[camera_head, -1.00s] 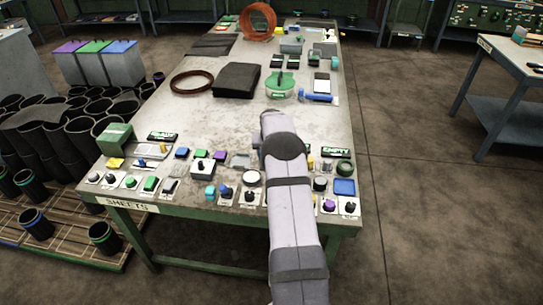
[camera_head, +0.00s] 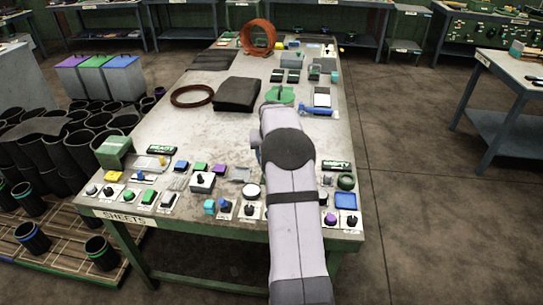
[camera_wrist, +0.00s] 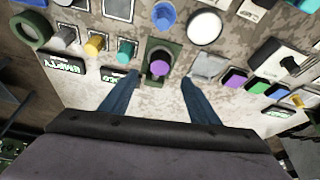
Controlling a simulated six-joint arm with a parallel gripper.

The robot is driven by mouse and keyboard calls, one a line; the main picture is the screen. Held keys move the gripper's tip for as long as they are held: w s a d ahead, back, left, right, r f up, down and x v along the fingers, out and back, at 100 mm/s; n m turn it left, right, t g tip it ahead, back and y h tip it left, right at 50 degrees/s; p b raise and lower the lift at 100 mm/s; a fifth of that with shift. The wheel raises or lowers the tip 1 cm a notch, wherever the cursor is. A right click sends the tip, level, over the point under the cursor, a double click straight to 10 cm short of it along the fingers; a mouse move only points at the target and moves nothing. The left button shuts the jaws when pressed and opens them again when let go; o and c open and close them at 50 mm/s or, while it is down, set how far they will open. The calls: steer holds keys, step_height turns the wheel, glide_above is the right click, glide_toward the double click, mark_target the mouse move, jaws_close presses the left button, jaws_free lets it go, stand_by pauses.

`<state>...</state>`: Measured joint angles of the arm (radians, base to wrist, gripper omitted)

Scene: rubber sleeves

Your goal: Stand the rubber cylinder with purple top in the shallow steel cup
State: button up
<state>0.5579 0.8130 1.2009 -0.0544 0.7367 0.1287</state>
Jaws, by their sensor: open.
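The purple-topped cylinder (camera_wrist: 159,67) shows in the wrist view, standing in a dark green holder (camera_wrist: 170,47). In the head view my arm hides it. My gripper (camera_wrist: 159,82) is open, its two blue fingers apart on either side of the near end of the holder, with nothing between them touching. A grey metallic shallow piece (camera_wrist: 208,67) lies just right of it; it also shows in the head view (camera_head: 240,174). A pale round disc with a dark rim (camera_wrist: 205,27) lies farther up. I cannot tell for sure which of these is the steel cup.
A blue cup-like piece (camera_wrist: 163,15) stands just beyond the holder. Teal (camera_wrist: 126,50) and yellow (camera_wrist: 95,46) pieces stand to the left, purple (camera_wrist: 235,78) and green blocks to the right. A green ring (camera_wrist: 30,30) is far left. The bench (camera_head: 185,125) is clear mid-left.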

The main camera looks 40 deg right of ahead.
steer(key=shift+v, duration=1.65)
steer(key=s+a+n+y, duration=0.1)
steer(key=s+a, duration=0.2)
steer(key=a, duration=0.3)
steer(key=s+a+n+g, duration=0.1)
steer(key=s+a, duration=0.2)
steer(key=a, duration=0.4)
steer(key=s+a+n+y, duration=0.1)
steer(key=s+a, duration=0.1)
steer(key=a, duration=0.4)
steer(key=s+a+f+n+g, duration=0.1)
steer(key=s+a+f+n, duration=0.1)
steer(key=s+a, duration=0.5)
steer(key=s+a+f+n+g, duration=0.1)
steer(key=s+a, duration=0.6)
steer(key=s, duration=0.7)
steer(key=shift+s+f+n+g+y, duration=0.3)
steer(key=shift+f+n+y, duration=0.1)
steer(key=shift+f+n, duration=0.25)
step_height(320, 180, down, 15)
steer(key=b, duration=1.5)
steer(key=shift+b, duration=0.3)
